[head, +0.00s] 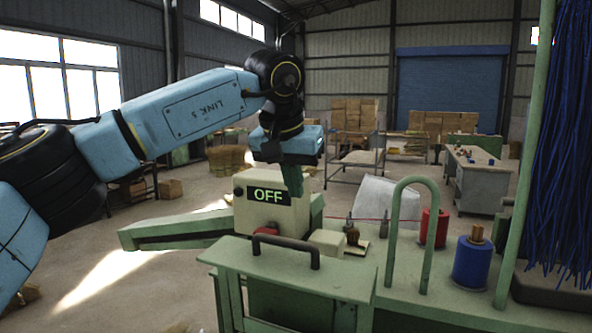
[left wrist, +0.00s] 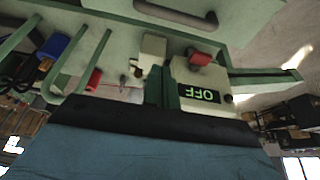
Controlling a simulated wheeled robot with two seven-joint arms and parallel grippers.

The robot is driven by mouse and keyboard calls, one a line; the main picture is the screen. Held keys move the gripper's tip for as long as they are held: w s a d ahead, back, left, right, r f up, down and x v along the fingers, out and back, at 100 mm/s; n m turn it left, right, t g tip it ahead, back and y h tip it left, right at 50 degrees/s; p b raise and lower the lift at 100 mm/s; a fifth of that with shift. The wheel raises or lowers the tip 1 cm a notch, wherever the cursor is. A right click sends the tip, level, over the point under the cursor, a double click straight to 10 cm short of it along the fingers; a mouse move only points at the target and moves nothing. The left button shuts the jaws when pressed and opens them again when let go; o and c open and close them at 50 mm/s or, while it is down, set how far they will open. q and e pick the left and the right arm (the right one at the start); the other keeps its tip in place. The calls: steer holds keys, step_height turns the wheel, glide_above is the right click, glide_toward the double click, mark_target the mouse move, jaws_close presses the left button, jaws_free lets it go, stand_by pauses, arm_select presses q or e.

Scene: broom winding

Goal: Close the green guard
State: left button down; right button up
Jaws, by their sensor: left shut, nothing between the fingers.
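The green guard (head: 300,276) is a flat panel with a black bar handle (head: 272,241) at the front of the machine. In the left wrist view the handle (left wrist: 178,15) is at the top edge. I cannot tell how far the guard is open. My left gripper (head: 293,190) is shut and empty, pointing down behind the pale control box (head: 262,212), beyond the guard and apart from its handle. Its green fingers also show in the left wrist view (left wrist: 162,88). My right gripper is out of view.
The control box has a lit OFF display and a red button (head: 265,231). A green hoop (head: 428,181), a red spool (head: 434,228), a blue spool (head: 471,264) and a green post (head: 524,150) with blue bristles (head: 565,140) stand to the right.

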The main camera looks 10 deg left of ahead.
mark_target(293, 241)
arm_select(q)
steer(key=p+x, duration=0.1)
steer(key=x, duration=0.4)
steer(key=shift+d+f, duration=0.1)
steer(key=shift+f, duration=0.1)
steer(key=shift+s+a+f, duration=0.15)
steer(key=shift+s+f, duration=0.15)
steer(key=shift+s, duration=0.25)
steer(key=shift+s+a+f, duration=0.1)
steer(key=shift+s+f, duration=0.25)
steer(key=shift+s, duration=0.2)
steer(key=shift+s+f, duration=0.35)
steer(key=shift+f, duration=0.05)
